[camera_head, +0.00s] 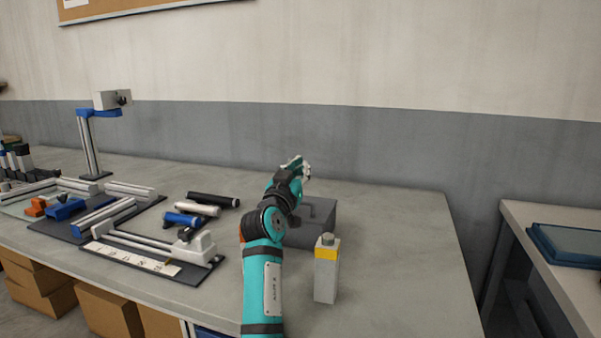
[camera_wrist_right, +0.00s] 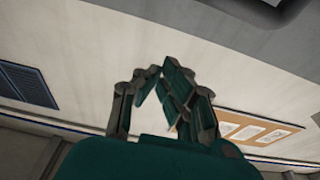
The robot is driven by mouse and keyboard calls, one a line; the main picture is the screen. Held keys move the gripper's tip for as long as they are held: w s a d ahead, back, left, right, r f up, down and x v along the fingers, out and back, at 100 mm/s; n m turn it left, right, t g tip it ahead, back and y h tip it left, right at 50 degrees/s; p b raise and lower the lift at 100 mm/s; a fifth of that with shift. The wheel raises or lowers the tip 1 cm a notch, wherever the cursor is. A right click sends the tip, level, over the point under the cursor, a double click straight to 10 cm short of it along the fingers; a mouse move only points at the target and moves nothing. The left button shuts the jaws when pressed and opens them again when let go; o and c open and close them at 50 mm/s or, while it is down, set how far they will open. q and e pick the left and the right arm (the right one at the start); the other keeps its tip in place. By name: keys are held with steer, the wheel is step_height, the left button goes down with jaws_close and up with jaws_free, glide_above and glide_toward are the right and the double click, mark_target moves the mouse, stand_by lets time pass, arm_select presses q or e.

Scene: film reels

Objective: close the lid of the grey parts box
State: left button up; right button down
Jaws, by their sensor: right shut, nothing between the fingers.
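The grey parts box (camera_head: 323,226) stands on the bench, partly hidden behind my right arm. Its top (camera_head: 321,208) looks flat and level, with what seems a handle on it. The arm covers its left side, so I cannot fully tell how the lid sits. My right gripper (camera_head: 304,168) is above and behind the box, apart from it, against the wall. In the right wrist view its fingers (camera_wrist_right: 163,82) are shut with nothing between them. My left gripper is not in view.
Black, white and blue cylinders (camera_head: 198,210) and a rail fixture (camera_head: 150,245) lie to the left. The bench (camera_head: 400,260) right of the box is clear.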

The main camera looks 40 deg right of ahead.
steer(key=shift+s+a+f, duration=0.1)
stand_by(0.7)
steer(key=v, duration=0.7)
steer(key=shift+s+a, duration=0.15)
steer(key=shift+a, duration=0.1)
steer(key=shift+f, duration=0.1)
